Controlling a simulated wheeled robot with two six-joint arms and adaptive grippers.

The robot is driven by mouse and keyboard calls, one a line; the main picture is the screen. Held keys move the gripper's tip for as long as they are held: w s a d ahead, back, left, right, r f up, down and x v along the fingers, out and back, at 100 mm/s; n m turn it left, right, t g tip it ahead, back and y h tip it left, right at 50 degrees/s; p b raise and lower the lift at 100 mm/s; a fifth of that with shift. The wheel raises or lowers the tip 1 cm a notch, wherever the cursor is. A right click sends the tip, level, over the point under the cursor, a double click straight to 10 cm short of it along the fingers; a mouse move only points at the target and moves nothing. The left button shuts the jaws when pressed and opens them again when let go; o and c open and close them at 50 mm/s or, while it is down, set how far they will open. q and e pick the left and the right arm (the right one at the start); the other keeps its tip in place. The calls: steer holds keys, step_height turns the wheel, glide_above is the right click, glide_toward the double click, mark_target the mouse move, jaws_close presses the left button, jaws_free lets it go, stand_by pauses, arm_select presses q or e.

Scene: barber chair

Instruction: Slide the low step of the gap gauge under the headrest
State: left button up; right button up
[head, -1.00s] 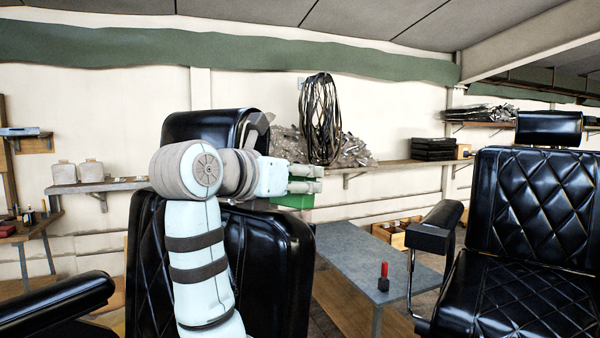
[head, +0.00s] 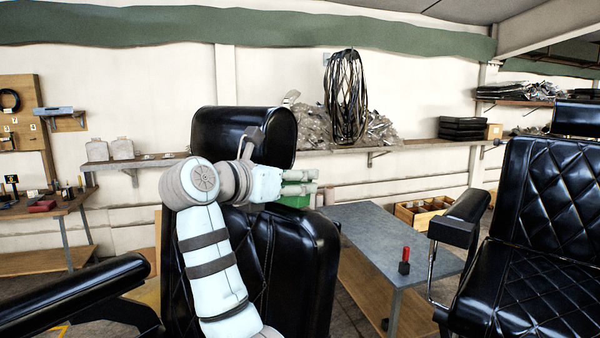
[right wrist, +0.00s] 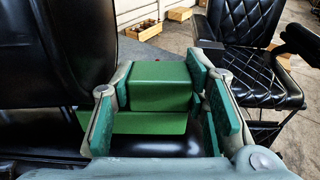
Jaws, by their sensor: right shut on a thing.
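The black headrest (head: 265,138) stands above the chair's backrest (head: 310,250), with a gap between them. It also shows at the upper left of the right wrist view (right wrist: 85,40). My right gripper (head: 303,183) is just right of the headrest's lower edge. In the right wrist view the gripper (right wrist: 160,105) is shut on the green stepped gap gauge (right wrist: 155,88). The gauge's low step (right wrist: 145,123) lies on the near side, just above the black backrest top. In the head view only part of the gauge (head: 296,201) shows below the fingers. My left gripper is out of view.
A grey table (head: 365,235) with a red-handled tool (head: 404,260) stands right of the chair. A second black chair (head: 550,190) is at the far right. A wall shelf (head: 400,146) runs behind. A workbench (head: 50,205) is at the far left.

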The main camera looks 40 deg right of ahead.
steer(key=o, duration=1.1)
steer(key=shift+o, duration=0.8)
steer(key=shift+s+d, duration=0.15)
steer(key=shift+s, duration=0.1)
steer(key=shift+w, duration=0.1)
